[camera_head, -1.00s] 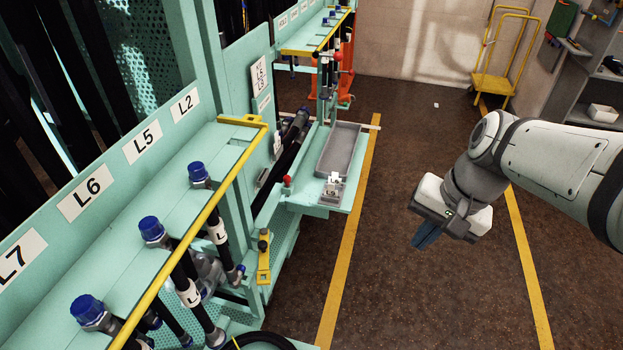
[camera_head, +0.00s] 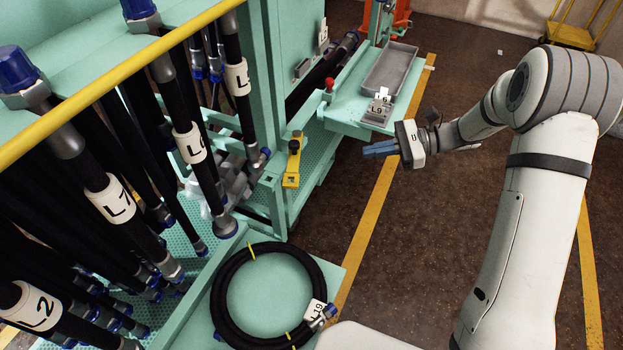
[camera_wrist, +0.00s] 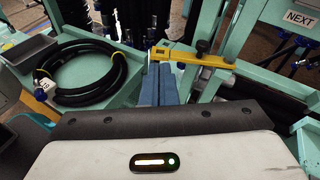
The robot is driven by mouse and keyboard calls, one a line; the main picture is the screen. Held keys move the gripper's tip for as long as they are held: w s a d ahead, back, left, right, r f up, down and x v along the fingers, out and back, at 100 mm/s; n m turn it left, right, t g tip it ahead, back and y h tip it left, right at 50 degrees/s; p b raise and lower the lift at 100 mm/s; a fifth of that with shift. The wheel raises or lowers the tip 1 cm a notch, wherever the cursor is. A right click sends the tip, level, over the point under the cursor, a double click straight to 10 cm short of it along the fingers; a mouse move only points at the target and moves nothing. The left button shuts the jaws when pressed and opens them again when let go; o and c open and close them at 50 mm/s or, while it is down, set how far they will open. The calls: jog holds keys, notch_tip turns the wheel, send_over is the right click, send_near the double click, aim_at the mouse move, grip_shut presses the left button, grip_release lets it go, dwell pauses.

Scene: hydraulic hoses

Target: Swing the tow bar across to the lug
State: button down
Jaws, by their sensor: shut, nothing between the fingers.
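A short yellow bar (camera_head: 291,174) with a dark upright knob, which looks like the tow bar, is at the rack's lower corner post. It also shows in the wrist view (camera_wrist: 182,55), ahead of my fingers and slightly right, its knob standing up from it. I cannot make out the lug for certain. My gripper (camera_head: 367,149) is shut and empty, its blue fingers pointing left in the head view, apart from the bar and to its right. In the wrist view the closed blue fingers (camera_wrist: 158,86) point at the bar's left end.
A coiled black hose (camera_head: 228,297) tagged L19 lies on a low green shelf. Labelled hoses (camera_head: 187,143) hang along the rack at left. A green side shelf (camera_head: 345,116) with a grey tray (camera_head: 391,70) juts out behind the bar. Open floor (camera_head: 345,190) lies right of the rack.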

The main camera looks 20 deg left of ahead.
jog(key=w+a+f+m+y+b, duration=0.1)
jog(key=w+f+m+y+b, duration=0.1)
jog(key=f, duration=0.4)
jog(key=w+a+f+m+y+b, duration=0.1)
jog(key=w+a+f+b, duration=0.1)
jog(key=f, duration=0.3)
jog(key=b, duration=0.1)
send_near(293, 166)
jog(key=x, duration=0.3)
jog(key=w+x, duration=0.1)
jog(key=x, duration=0.1)
jog(key=shift+s+a+f, duration=0.15)
jog(key=shift+a, duration=0.2)
jog(key=shift+s+p+x, duration=0.15)
jog(key=shift+s+x, duration=0.05)
jog(key=shift+x, duration=1)
jog(key=shift+s+p+x, duration=0.15)
jog(key=shift+s+x, duration=0.1)
jog(key=shift+x, duration=0.9)
jog(key=shift+d, duration=0.15)
jog(key=shift+d, duration=0.1)
jog(key=d+p, duration=0.1)
jog(key=d, duration=1.3)
